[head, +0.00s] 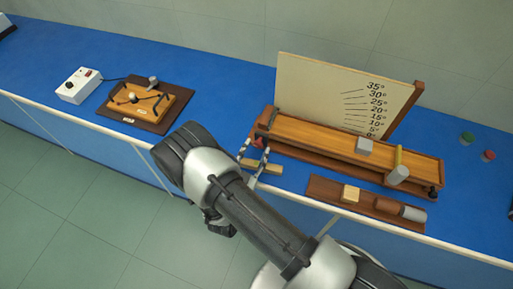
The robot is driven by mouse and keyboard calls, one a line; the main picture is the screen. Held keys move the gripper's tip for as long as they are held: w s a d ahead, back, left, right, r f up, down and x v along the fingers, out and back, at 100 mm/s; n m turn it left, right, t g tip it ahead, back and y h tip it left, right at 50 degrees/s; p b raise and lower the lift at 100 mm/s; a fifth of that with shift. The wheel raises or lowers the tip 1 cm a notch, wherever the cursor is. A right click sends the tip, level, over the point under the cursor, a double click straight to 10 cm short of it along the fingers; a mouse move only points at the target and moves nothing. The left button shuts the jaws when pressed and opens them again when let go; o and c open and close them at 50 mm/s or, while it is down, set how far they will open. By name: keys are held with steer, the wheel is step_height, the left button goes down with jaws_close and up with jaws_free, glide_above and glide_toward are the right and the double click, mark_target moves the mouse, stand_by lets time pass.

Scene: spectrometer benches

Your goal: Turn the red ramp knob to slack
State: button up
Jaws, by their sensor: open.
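The wooden ramp (320,142) lies nearly flat on the blue bench, in front of a pale angle board (325,90) marked in degrees. A small red part (258,143), which looks like the ramp knob, shows at the ramp's left end. It is too small to read its setting. Striped black-and-white pieces (264,158) lie close by it. My arm crosses the lower middle of the view.
A grey block (364,146) and a grey cylinder (397,174) are at the ramp. A wooden rack (325,190) holds blocks in front. Green (467,138) and red (488,155) round pieces lie right. A white box (78,86) and wooden board (120,108) stand left.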

steer(key=shift+x, duration=1)
steer(key=shift+c, duration=0.6)
steer(key=c, duration=0.9)
